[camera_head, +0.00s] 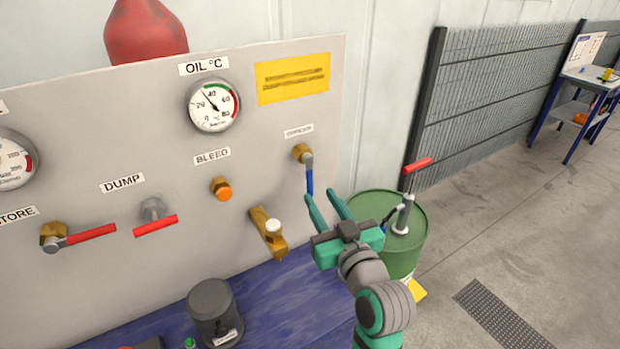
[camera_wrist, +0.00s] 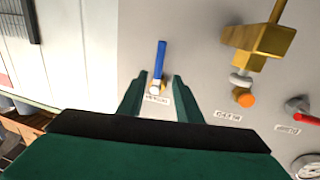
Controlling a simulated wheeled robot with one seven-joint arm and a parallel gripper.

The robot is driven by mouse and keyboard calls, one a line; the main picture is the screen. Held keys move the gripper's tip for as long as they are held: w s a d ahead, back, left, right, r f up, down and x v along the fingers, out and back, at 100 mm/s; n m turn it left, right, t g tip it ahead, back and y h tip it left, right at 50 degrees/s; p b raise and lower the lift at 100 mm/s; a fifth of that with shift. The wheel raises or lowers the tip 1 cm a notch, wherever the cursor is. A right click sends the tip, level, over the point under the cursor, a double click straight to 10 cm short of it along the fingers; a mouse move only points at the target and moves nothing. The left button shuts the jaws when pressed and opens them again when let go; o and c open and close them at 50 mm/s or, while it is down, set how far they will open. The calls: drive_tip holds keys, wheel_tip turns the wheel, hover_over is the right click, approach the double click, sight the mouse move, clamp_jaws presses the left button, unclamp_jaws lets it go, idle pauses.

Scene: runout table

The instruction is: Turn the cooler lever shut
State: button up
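The cooler lever is a blue handle (camera_head: 309,181) hanging straight down from a brass valve (camera_head: 301,152) under a small white label (camera_head: 299,131) on the grey panel. The wrist view shows the blue handle (camera_wrist: 160,58) between and beyond my fingertips, with its label behind. My gripper (camera_head: 319,196) is open and empty, its teal fingers pointing up toward the panel near the lever's lower end. The fingers also show in the wrist view (camera_wrist: 159,78). I cannot tell whether a finger touches the handle.
A brass fitting (camera_head: 267,233) juts out left of my gripper, and the orange bleed knob (camera_head: 224,192) is above it. Red levers sit farther left. A green drum (camera_head: 407,257) with a red-handled pump (camera_head: 403,215) stands close on the right. A dark motor-like unit (camera_head: 215,310) stands on the blue table (camera_head: 278,300).

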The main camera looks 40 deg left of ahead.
sight(311, 180)
drive_tip(key=x, duration=0.9)
drive_tip(key=shift+w, duration=0.2)
clamp_jaws()
